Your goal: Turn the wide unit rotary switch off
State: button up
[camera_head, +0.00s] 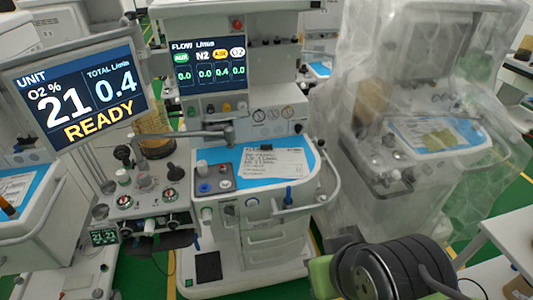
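A wide anaesthesia unit (270,218) stands in the middle, with its control block (148,205) on the left side. The block carries two round dials with coloured marks, a left dial (125,202) and a right dial (170,195), and black and pale knobs above them. I cannot tell which of these is the rotary switch, or its setting. A large screen (80,95) at upper left reads UNIT, O2 21, total 0.4, READY. A green and black part of my arm (400,268) shows at bottom right, apart from the unit. My gripper's fingers are not visible.
A flow screen (209,65) is lit above the unit's blue worktop, where a paper sheet (272,163) lies. A cart under a clear plastic cover (345,195) stands at right. A jointed grey bar (190,134) extends above the dials. Green floor (145,275) shows at lower left.

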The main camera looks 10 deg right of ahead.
aim_at(298, 128)
jog(key=i+u, duration=0.1)
jog(key=i, duration=0.9)
